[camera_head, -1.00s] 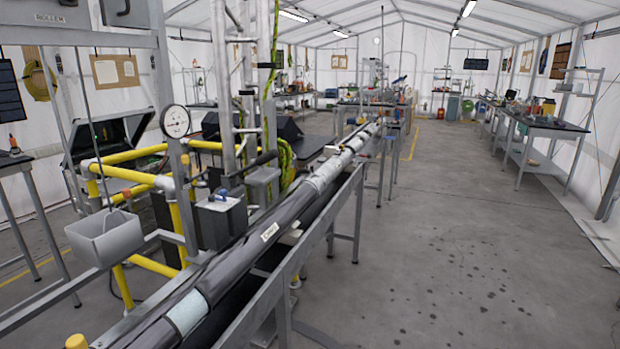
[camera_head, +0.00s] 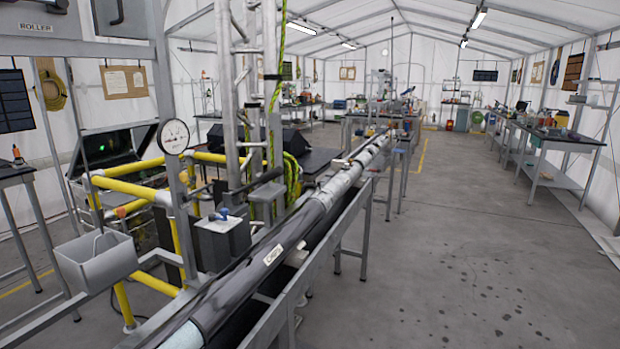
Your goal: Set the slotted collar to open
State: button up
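I cannot make out the slotted collar for certain in this view. A long grey tube (camera_head: 240,280) with a white label lies on a grey rail rack (camera_head: 330,232) and runs away from me toward the back. A metal lattice tower (camera_head: 252,90) stands to its left, with a black horizontal handle (camera_head: 247,183) at its lower part. A grey box (camera_head: 222,240) with a blue-handled piece (camera_head: 220,214) on top stands beside the tube. My gripper is not in view.
A yellow pipe frame (camera_head: 130,188), a round gauge (camera_head: 173,136) and a grey bin (camera_head: 97,262) stand at the left. A workbench (camera_head: 545,145) lines the right wall. The concrete floor (camera_head: 470,260) between rack and bench is clear apart from dark spots.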

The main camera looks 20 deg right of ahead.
aim_at(328, 196)
jog(key=i+l+u, duration=0.15)
jog(key=i+l, duration=0.15)
jog(key=i+l+u, duration=0.1)
jog(key=i+l, duration=0.15)
jog(key=l, duration=0.15)
jog(key=i+l+u, duration=0.25)
jog(key=i+l, duration=0.25)
jog(key=l, duration=0.25)
jog(key=i+l+u, duration=0.15)
jog(key=l, duration=0.3)
jog(key=i, duration=0.05)
